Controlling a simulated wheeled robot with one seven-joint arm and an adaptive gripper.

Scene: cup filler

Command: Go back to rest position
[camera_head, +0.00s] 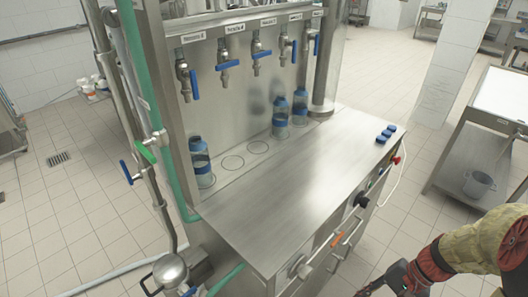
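My gripper (375,288) shows in part at the bottom right, low and to the right of the steel filling machine (290,190). The picture's bottom edge cuts it off, so its fingertips and any grip are hard to make out. My arm, in a yellow-tan cover with an orange-red wrist, reaches in from the right edge. Two empty ring marks (245,155) lie between the left and middle bottles.
Several taps with blue levers (228,62) hang above the ledge. The steel worktop is bare except for small blue caps (386,134) at its right corner. A steel cart (480,150) with a bucket (479,183) stands at the right. Tiled floor is free between cart and machine.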

